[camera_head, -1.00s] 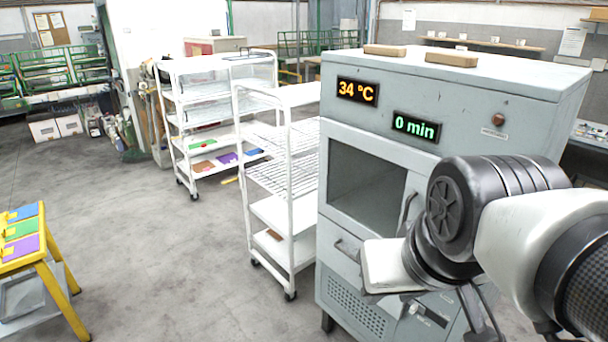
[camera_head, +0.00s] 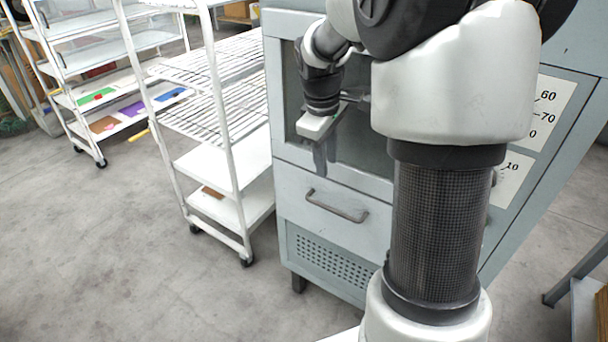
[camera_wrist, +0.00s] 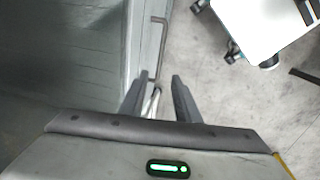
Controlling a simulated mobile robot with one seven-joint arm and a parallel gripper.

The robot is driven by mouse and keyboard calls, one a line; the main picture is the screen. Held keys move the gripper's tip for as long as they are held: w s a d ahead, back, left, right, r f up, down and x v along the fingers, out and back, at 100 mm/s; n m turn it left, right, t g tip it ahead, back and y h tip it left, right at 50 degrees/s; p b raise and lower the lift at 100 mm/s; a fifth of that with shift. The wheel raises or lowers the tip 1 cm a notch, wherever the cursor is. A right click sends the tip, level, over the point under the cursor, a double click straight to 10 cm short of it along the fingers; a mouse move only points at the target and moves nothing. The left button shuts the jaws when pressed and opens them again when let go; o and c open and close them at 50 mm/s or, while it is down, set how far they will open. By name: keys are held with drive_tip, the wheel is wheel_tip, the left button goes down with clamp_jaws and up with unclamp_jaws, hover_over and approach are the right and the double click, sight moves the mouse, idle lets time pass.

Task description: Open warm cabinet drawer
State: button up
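The warm cabinet (camera_head: 283,150) is pale grey-blue. Its drawer (camera_head: 300,220) sits below the window opening and looks closed, with its front flush with the cabinet. The drawer has a curved metal bar handle (camera_head: 337,206). In the wrist view the handle (camera_wrist: 160,48) stands beyond my fingertips. My gripper (camera_head: 320,158) is above and slightly left of the handle, pointing down in front of the window. In the wrist view my gripper (camera_wrist: 156,84) is open, with its fingers apart and not around the handle. My arm hides the cabinet's right part.
A white rack trolley (camera_head: 218,150) stands close to the cabinet's left side. Another white trolley (camera_head: 80,100) with coloured panels stands farther left. A vented panel (camera_head: 330,262) lies below the drawer. The floor (camera_head: 120,260) in front is clear.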

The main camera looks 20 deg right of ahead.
sight(330, 208)
drive_tip(key=f+b, duration=0.1)
drive_tip(key=f, duration=0.4)
drive_tip(key=w+d+f+b, duration=0.1)
drive_tip(key=f, duration=0.5)
drive_tip(key=d+f+b, duration=0.1)
drive_tip(key=f, duration=0.4)
drive_tip(key=shift+w+d+f, duration=0.2)
drive_tip(key=shift+w+d, duration=0.05)
drive_tip(key=shift+w, duration=0.15)
clamp_jaws()
